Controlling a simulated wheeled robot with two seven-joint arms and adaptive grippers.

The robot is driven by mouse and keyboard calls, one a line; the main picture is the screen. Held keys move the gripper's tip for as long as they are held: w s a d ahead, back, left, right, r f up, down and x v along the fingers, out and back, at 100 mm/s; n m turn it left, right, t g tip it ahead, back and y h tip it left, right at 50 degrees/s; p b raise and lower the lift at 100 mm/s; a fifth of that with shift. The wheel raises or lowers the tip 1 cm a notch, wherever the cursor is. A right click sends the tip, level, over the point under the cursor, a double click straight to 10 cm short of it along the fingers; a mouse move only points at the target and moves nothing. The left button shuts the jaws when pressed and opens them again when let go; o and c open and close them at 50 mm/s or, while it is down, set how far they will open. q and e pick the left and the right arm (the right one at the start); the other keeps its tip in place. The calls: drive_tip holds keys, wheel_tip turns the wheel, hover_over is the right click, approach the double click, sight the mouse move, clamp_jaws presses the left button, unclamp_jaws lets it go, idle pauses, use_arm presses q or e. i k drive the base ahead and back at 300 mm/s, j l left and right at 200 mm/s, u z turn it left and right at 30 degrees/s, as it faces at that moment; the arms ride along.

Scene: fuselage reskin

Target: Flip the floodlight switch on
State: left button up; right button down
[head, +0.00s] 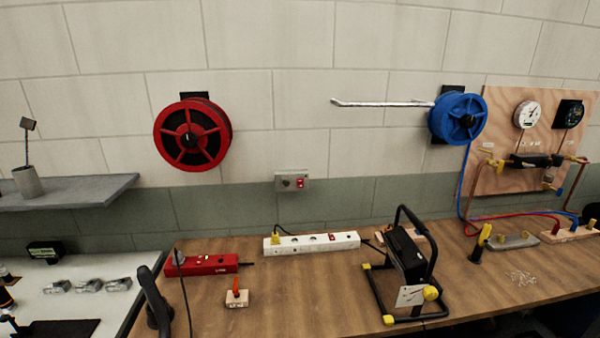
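A black floodlight (408,255) stands on a tubular black frame with yellow feet, on the right half of the wooden bench. It is seen from the side, so I cannot tell whether it is lit. A pale plate (410,296) with a dark line on it and a yellow round knob (431,293) sit at its lower front. I cannot make out for certain which part is its switch, or the switch position. Neither of my grippers can be made out in the head view.
A white power strip (311,243) with a yellow plug lies left of the floodlight. A red power strip (206,265) and a small block with an orange lever (237,294) lie farther left. A wall socket (292,182) has a red switch. Bench space between the block and floodlight is clear.

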sight(418, 299)
drive_tip(key=z, duration=1.25)
